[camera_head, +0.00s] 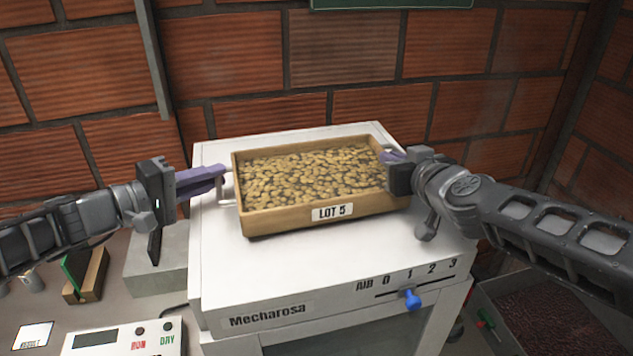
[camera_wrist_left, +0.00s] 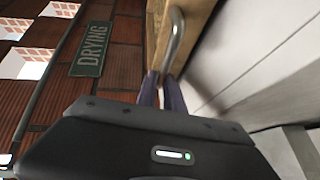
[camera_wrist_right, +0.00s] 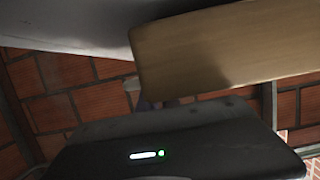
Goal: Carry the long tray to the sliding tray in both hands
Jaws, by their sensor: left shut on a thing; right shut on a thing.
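The long tray (camera_head: 290,221) is a wooden box labelled LOT 5, full of pale beans. It is over the top of the white Mecharosa machine (camera_head: 330,262); I cannot tell whether it touches. My left gripper (camera_head: 222,172) is shut on the metal handle at the tray's left end. That handle (camera_wrist_left: 176,40) shows between the fingers in the left wrist view. My right gripper (camera_head: 386,156) is shut at the tray's right end, its handle mostly hidden. The tray's wooden side (camera_wrist_right: 220,50) fills the upper right wrist view. I cannot identify a sliding tray.
A blue slider knob (camera_head: 411,299) sticks out of the machine's front beside a 0 to 3 scale. A moisture meter (camera_head: 125,338) and a wooden stand (camera_head: 88,277) are at lower left. A bin of dark beans (camera_head: 550,318) is at lower right. A brick wall (camera_head: 350,50) closes the back.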

